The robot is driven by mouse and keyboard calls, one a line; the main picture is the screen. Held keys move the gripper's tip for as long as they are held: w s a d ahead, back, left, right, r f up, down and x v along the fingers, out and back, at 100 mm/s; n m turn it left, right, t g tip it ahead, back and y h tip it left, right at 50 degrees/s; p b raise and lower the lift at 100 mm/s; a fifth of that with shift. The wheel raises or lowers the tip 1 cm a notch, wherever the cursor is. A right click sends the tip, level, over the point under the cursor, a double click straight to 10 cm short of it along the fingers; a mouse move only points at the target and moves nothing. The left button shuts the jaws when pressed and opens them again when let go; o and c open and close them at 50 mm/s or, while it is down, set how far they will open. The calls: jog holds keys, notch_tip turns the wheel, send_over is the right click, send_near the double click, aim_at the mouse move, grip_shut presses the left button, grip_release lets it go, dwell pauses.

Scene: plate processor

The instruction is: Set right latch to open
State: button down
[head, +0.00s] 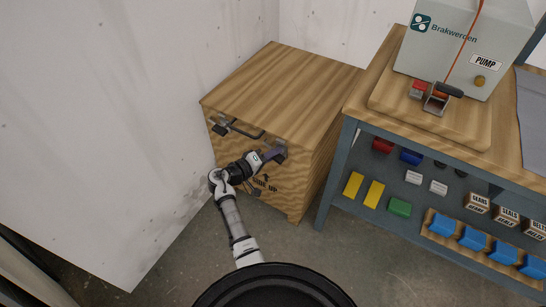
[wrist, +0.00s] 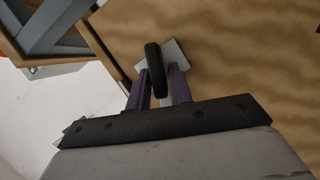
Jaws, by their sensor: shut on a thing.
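The wooden crate (head: 285,85) stands against the wall with its lid down. The right latch (head: 281,150) is on its front face near the right corner. In the wrist view the latch shows as a black lever (wrist: 154,62) over a pale metal plate (wrist: 177,54) on the wood. My gripper (head: 274,155) is at this latch; in the wrist view its two purple fingers (wrist: 160,76) stand on either side of the black lever and are shut on it. In the head view my gripper partly hides the latch, so its exact angle is hard to tell.
The left latch (head: 219,128) and a dark handle (head: 245,131) are on the same crate front. A workbench (head: 350,128) with a pump unit (head: 470,50) and shelved coloured blocks stands close on the right. The white wall (head: 120,120) is on the left.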

jog(key=shift+f+n+h+b, duration=0.15)
jog(key=shift+n+h+b, duration=0.25)
jog(key=shift+n, duration=0.5)
jog(key=c, duration=1.4)
grip_release()
jog(key=shift+c, duration=0.2)
jog(key=f+b+v, duration=0.1)
jog(key=v, duration=1.3)
jog(key=shift+r, duration=0.35)
